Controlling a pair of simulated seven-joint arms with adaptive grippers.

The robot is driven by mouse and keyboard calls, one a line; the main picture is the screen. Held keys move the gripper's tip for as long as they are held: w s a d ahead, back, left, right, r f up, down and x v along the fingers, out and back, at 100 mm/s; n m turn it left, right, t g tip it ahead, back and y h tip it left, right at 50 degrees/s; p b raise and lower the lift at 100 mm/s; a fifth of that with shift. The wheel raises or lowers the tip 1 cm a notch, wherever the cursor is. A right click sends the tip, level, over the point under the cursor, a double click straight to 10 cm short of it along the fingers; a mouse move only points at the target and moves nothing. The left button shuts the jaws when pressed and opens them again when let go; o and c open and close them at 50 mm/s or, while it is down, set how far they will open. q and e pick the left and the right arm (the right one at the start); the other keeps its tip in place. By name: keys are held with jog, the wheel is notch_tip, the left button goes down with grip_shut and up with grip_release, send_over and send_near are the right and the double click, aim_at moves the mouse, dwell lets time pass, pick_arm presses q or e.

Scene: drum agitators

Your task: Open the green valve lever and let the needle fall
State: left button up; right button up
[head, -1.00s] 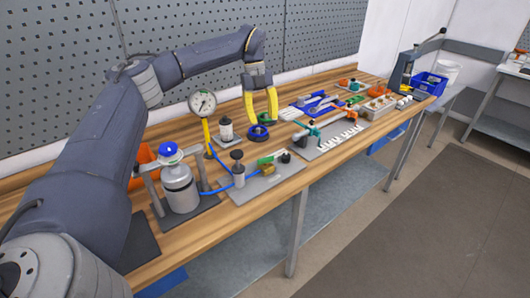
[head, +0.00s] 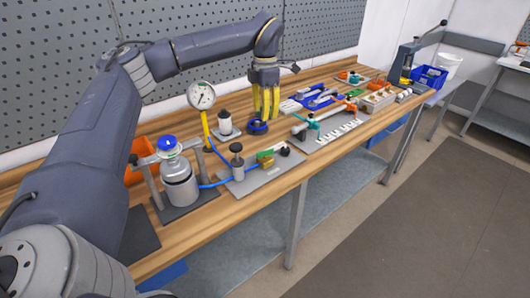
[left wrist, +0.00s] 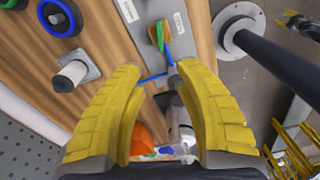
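In the left wrist view the green lever (left wrist: 153,33) shows beyond the fingertips.
A blue-capped grey bottle (head: 179,182) stands in a frame at left. A black-capped vial (head: 225,122) stands behind the valve plate. Clamps, a blue tray (head: 315,97) and a blue bin (head: 430,78) lie to the right. A pegboard (head: 60,70) backs the bench.

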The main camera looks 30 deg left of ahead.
aim_at(265, 151)
pick_arm(q)
notch_tip(265, 151, down, 17)
jog(key=shift+r, duration=0.15)
dwell(0.5)
grip_shut()
dwell(0.3)
